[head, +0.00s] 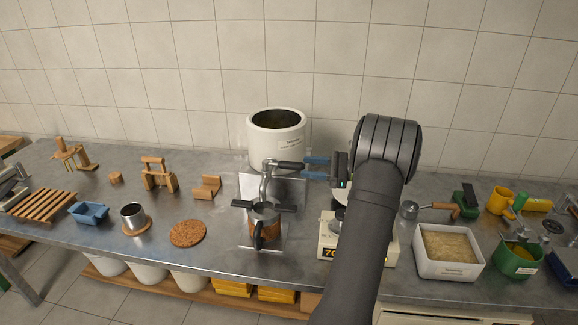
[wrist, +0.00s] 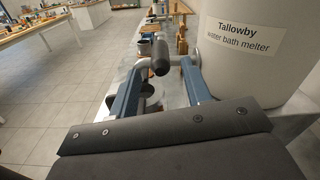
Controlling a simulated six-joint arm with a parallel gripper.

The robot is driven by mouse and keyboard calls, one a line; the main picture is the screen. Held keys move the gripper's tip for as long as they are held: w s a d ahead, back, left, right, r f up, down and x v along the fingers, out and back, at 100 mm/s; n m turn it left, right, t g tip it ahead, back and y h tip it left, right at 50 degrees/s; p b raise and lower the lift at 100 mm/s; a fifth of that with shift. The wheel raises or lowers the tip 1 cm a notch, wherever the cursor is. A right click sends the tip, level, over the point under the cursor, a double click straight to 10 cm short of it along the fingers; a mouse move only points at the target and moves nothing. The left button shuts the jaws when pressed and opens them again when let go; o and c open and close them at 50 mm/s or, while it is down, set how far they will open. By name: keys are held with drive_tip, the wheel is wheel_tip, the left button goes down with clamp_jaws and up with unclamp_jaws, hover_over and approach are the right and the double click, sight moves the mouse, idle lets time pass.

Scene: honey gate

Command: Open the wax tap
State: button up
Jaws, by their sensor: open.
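The wax melter (head: 276,142) is a white pot with an open top at the back of the bench. In the wrist view its wall (wrist: 262,75) fills the right side and reads "Tallowby water bath melter". A metal tap (head: 265,182) comes off its front, with a black lever handle (head: 290,165) pointing right. My gripper (head: 306,167) is open at the handle's right end, its blue fingers apart. In the wrist view the handle (wrist: 160,60) lies between the fingers of my gripper (wrist: 161,75). I cannot tell whether either finger touches it.
A brownish vessel (head: 268,230) with dark handles stands below the tap. A scale (head: 328,240) is right of it, partly hidden by my arm. A cork mat (head: 188,233) and metal cup (head: 133,216) are left. A white tray (head: 447,268) is right.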

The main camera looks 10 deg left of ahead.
sight(284, 165)
drive_tip(key=a, duration=0.7)
clamp_jaws()
